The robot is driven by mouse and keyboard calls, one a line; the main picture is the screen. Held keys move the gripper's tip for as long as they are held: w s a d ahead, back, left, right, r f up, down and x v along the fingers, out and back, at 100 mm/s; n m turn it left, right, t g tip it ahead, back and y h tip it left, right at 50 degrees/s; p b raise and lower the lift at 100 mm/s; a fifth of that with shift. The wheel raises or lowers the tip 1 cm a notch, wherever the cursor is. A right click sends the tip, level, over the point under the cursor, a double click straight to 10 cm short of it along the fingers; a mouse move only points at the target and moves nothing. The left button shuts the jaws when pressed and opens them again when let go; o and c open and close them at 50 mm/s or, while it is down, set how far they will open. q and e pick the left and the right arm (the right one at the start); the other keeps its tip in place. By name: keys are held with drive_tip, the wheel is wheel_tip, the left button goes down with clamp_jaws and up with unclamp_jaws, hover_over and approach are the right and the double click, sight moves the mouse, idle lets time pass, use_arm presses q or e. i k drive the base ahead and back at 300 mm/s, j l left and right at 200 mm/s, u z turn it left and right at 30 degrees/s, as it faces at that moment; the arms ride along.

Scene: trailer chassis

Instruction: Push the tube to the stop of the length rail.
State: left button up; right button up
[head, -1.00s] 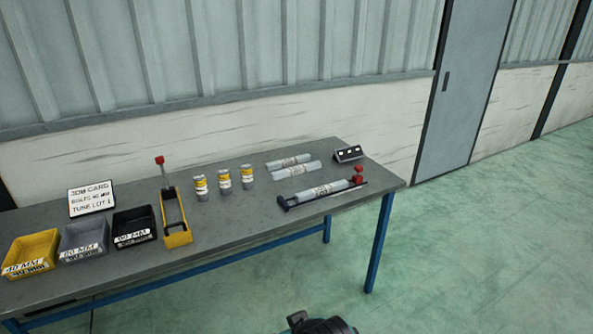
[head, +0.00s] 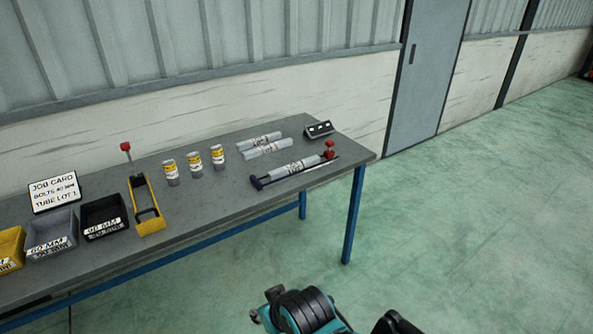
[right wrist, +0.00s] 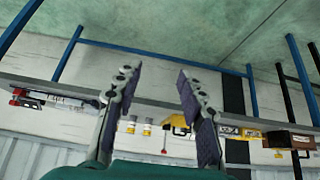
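A pale grey tube (head: 296,167) with a printed label lies along the dark length rail (head: 280,180) near the right end of the table. I cannot tell whether the tube touches either end. In the upside-down right wrist view, the tube (right wrist: 62,101) and red part (right wrist: 17,94) show at far left. My right gripper (right wrist: 157,82) is open and empty, with nothing between its fingers and the table beyond. My left gripper is not in view.
Two more tubes (head: 263,145) lie behind the rail, near a small dark block (head: 319,129). Several labelled cans (head: 194,164), a yellow tool (head: 147,205), a job card (head: 55,192) and bins (head: 103,217) stand to the left. Green floor (head: 440,230) is clear at right.

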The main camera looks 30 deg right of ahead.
sight(274, 174)
drive_tip(key=i+l, duration=0.2)
drive_tip(key=l, duration=0.2)
drive_tip(key=i+l, duration=0.2)
drive_tip(key=l, duration=0.25)
drive_tip(key=i+l, duration=0.2)
drive_tip(key=l, duration=0.2)
drive_tip(key=i+l, duration=0.2)
drive_tip(key=l, duration=0.25)
drive_tip(key=i+l, duration=0.2)
drive_tip(key=l, duration=0.2)
